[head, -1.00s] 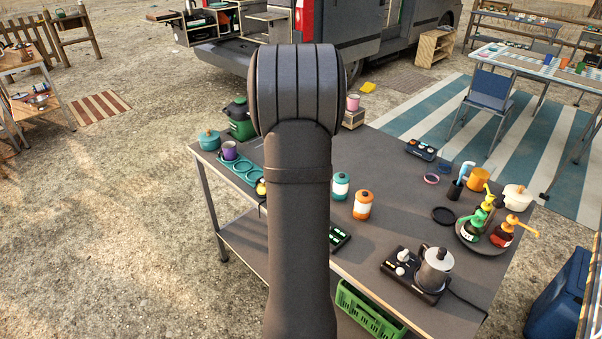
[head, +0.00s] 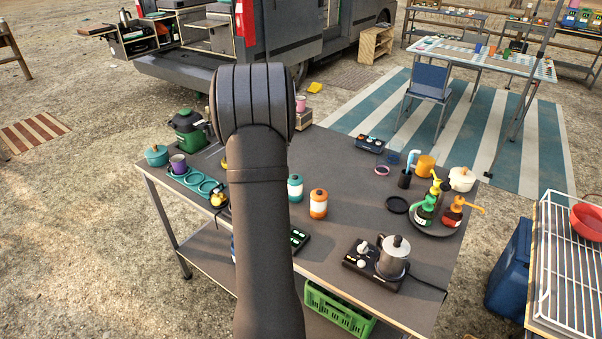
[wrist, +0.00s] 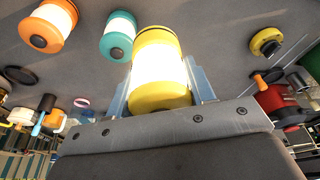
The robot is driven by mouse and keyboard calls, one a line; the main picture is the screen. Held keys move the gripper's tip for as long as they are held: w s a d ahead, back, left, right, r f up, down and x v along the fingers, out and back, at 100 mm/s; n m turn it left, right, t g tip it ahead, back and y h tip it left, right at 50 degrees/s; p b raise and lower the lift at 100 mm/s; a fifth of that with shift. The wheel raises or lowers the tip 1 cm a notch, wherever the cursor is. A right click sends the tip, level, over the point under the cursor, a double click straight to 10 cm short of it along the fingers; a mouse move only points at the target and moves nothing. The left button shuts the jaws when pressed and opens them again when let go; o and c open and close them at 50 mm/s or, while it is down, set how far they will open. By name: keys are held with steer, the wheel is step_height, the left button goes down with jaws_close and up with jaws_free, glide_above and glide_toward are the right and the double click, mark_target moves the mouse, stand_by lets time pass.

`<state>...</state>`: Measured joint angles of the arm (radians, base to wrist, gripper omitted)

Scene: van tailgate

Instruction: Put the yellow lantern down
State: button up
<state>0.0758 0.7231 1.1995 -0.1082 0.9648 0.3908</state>
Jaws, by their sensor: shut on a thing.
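The yellow lantern (wrist: 160,72), with a bright white middle band and yellow ends, fills the centre of the wrist view. My gripper (wrist: 162,84) is shut on it, one finger on each side. The dark table top (wrist: 205,30) shows behind it; I cannot tell whether the lantern touches it. In the head view my arm hides the gripper and nearly all of what it holds. The teal lantern (head: 295,188) and the orange lantern (head: 318,204) stand side by side on the table (head: 345,160), just right of my arm. Both also show in the wrist view.
A teal ring holder (head: 205,188) with a purple mug (head: 179,165) lies at the left. A moka pot (head: 393,256) stands on a burner at the front right. A tray of pump bottles (head: 437,228) is at the right. The table's middle right is fairly clear.

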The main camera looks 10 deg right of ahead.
steer(key=w+a+f+n, duration=0.1)
steer(key=w+a+f, duration=0.1)
steer(key=w+a, duration=0.1)
steer(key=w+a+f+n+y, duration=0.1)
steer(key=w+a+f+n, duration=0.1)
steer(key=w+a, duration=0.1)
steer(key=w+a+f+n, duration=0.1)
steer(key=w+a+f, duration=0.2)
steer(key=shift+w+f+n, duration=0.1)
steer(key=shift+w+n, duration=0.05)
steer(key=shift+n, duration=0.25)
steer(key=shift+f, duration=2)
steer(key=shift+f, duration=0.15)
steer(key=o, duration=1.1)
steer(key=shift+c, duration=0.2)
